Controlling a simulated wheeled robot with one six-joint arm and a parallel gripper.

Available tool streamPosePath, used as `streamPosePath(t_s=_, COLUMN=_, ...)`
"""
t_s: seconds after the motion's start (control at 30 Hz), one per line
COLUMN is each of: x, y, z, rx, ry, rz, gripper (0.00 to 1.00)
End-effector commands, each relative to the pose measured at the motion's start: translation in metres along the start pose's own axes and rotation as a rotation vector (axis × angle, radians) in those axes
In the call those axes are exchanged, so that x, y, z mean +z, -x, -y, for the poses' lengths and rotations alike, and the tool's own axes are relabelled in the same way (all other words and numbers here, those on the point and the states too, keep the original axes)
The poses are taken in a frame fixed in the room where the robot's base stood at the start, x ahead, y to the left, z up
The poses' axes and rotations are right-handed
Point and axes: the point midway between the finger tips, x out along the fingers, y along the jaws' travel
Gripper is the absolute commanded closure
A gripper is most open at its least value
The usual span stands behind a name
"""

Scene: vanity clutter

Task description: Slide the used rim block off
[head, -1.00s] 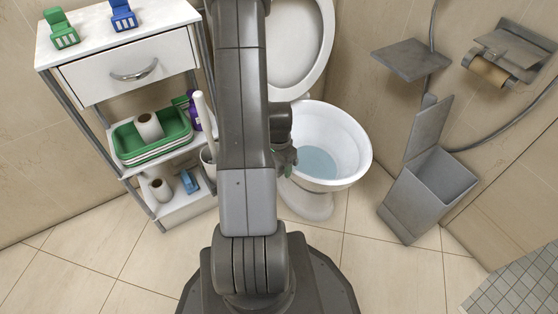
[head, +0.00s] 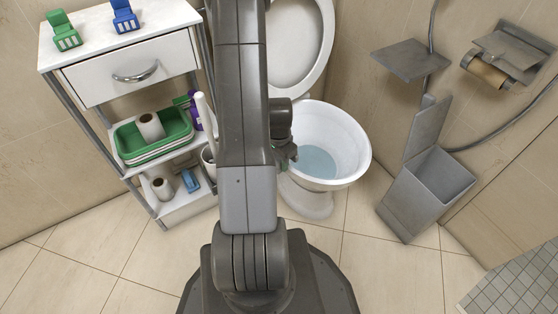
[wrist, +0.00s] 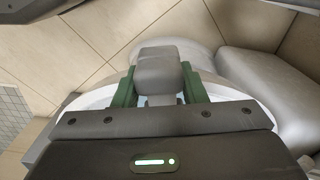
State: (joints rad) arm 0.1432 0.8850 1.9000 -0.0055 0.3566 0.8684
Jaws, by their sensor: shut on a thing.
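My gripper (wrist: 159,88) shows in the wrist view with its two green fingers on either side of a grey block (wrist: 160,68). It is shut on this block, which I take for the used rim block. In the head view my gripper (head: 288,154) is at the left rim of the white toilet bowl (head: 349,127), mostly hidden by my arm. The block cannot be made out there. The bowl's rim (wrist: 88,101) lies beneath the fingers in the wrist view. Whether the block still touches the rim is unclear.
A white cart (head: 160,23) stands left, with a green clip-on block (head: 63,30) and a blue one (head: 125,16) on top. A green tray (head: 126,140) is on its shelf. The toilet lid (head: 294,40) is raised. A grey bin (head: 425,192) stands open at right.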

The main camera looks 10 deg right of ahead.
Motion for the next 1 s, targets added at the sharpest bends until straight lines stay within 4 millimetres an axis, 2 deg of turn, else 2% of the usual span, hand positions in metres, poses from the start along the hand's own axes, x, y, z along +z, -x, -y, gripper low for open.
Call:
streamPosePath(t_s=0.6, x=0.000, y=0.040, z=0.000, rx=-0.001, ry=0.000, rz=0.000, gripper=0.86)
streamPosePath(t_s=1.0, x=-0.001, y=0.042, z=0.002, rx=-0.001, ry=0.005, rz=-0.001, gripper=0.86)
